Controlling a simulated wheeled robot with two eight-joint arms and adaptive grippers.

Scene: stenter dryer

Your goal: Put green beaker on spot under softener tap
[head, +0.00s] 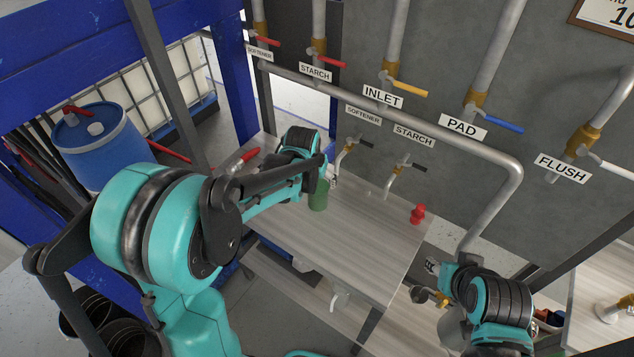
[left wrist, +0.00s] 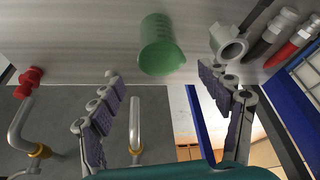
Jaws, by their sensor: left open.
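The green beaker (head: 318,195) stands upright on the grey wood-look table (head: 370,250), near its back-left part. It also shows in the left wrist view (left wrist: 161,48), which sees the scene upside down. My left gripper (left wrist: 165,95) is open and empty, with the beaker in view between and beyond its spread fingers. In the head view the left wrist partly hides this area. The lower softener tap (head: 346,150) is on the wall just behind the beaker, under its label (head: 363,115). The spot under it cannot be made out.
The lower starch tap (head: 396,178) is to the right of the softener tap. A small red object (head: 417,213) stands at the table's right side. A red-handled tool (head: 243,160) lies at the left. The table's middle and front are clear. A blue drum (head: 98,145) stands at left.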

